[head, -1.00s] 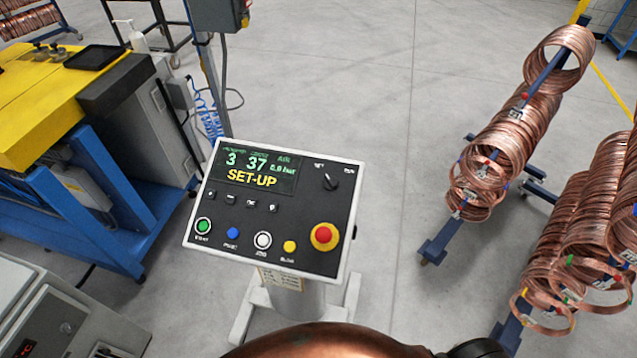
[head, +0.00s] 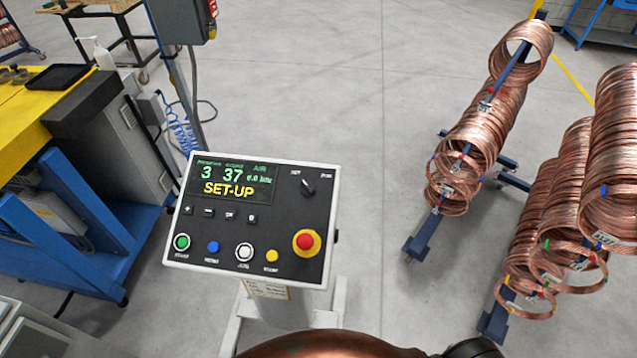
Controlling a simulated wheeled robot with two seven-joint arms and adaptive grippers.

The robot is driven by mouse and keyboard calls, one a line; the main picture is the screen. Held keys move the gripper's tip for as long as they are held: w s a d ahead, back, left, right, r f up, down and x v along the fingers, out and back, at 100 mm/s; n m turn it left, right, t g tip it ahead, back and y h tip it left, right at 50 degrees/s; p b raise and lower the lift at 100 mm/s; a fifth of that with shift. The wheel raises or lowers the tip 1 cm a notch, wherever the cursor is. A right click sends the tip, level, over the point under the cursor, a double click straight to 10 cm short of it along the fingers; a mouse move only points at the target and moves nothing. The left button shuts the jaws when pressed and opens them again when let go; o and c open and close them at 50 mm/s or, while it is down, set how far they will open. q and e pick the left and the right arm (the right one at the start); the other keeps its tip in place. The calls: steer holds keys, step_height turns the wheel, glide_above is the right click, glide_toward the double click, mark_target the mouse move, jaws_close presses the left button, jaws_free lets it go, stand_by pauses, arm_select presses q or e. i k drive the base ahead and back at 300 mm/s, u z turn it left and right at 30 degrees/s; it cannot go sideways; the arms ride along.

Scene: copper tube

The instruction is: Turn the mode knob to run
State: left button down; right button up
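The mode knob (head: 308,187) is a small black rotary knob at the upper right of the control panel (head: 322,225). Its pointer is tilted toward the upper left, on the side of the left label, which seems to read SET. The label to its right is too small to read surely. The panel's screen (head: 229,184) shows SET-UP in yellow. Neither of my grippers is in view. A copper-coloured rounded shape and a dark part show at the bottom edge, below the panel.
A red emergency button on a yellow base (head: 306,241) sits below the knob. Green (head: 181,242), blue, white and yellow buttons line the panel's lower part. Racks of copper coils (head: 480,135) stand at the right. A yellow-topped blue machine (head: 70,225) stands left. Clear floor lies behind the panel.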

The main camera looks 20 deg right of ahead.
mark_target(308, 189)
steer(key=z, duration=0.85)
steer(key=k, duration=0.2)
